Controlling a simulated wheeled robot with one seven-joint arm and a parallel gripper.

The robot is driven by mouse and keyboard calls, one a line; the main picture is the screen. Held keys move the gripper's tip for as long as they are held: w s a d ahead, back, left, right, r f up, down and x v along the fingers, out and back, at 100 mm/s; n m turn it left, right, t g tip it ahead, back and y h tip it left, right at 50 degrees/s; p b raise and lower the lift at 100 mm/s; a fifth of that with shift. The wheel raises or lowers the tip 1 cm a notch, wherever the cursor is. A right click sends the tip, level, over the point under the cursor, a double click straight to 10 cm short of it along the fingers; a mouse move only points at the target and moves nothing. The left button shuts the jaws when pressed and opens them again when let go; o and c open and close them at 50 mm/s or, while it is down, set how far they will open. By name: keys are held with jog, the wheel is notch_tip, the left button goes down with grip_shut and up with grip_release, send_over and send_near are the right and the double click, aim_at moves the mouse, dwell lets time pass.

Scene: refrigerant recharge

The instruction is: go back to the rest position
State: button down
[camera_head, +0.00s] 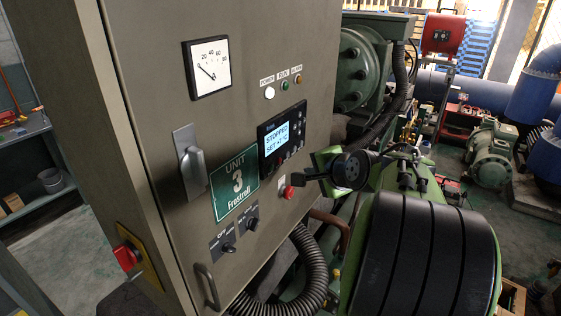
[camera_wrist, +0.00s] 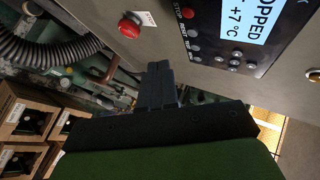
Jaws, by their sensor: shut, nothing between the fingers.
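My gripper (camera_head: 303,180) is shut and empty in front of the grey control cabinet (camera_head: 150,95). In the wrist view my gripper (camera_wrist: 160,75) shows its black fingers together, pointing at the panel. A red push button (camera_head: 287,192) is close to the fingertips in the head view; the button (camera_wrist: 130,25) is up and left of them in the wrist view. I cannot tell the exact gap, but nothing shows them touching. The display (camera_head: 277,138) reads STOPPED and a set value in °C; in the wrist view the display (camera_wrist: 250,22) shows +7 °C.
Dark hoses (camera_head: 300,270) curve below the cabinet. Green machinery (camera_head: 365,65) stands behind my arm. A yellow-backed red switch (camera_head: 127,258) and a handle (camera_head: 207,285) project from the cabinet. Wooden crates (camera_wrist: 28,122) lie low at left in the wrist view. Open floor (camera_head: 65,220) shows at left.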

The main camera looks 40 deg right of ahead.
dwell(0.3)
jog(key=s+a+f+n+g+y+b, duration=0.1)
jog(key=s+a+f+n, duration=0.1)
jog(key=a+n, duration=0.35)
jog(key=s+a+f+n+g+y+b, duration=0.1)
jog(key=s+a+f+n, duration=0.15)
jog(key=a, duration=0.65)
jog(key=s+a+f+n+g+y+b, duration=0.1)
jog(key=s+a+n, duration=0.2)
jog(key=a+n, duration=0.35)
jog(key=s+a+f+n+g+b, duration=0.1)
jog(key=s+a+f+n, duration=0.3)
jog(key=s, duration=0.6)
jog(key=shift+s+a+f+n+g, duration=0.25)
jog(key=shift+a+f+n+g, duration=0.15)
jog(key=shift+a+n+g, duration=0.25)
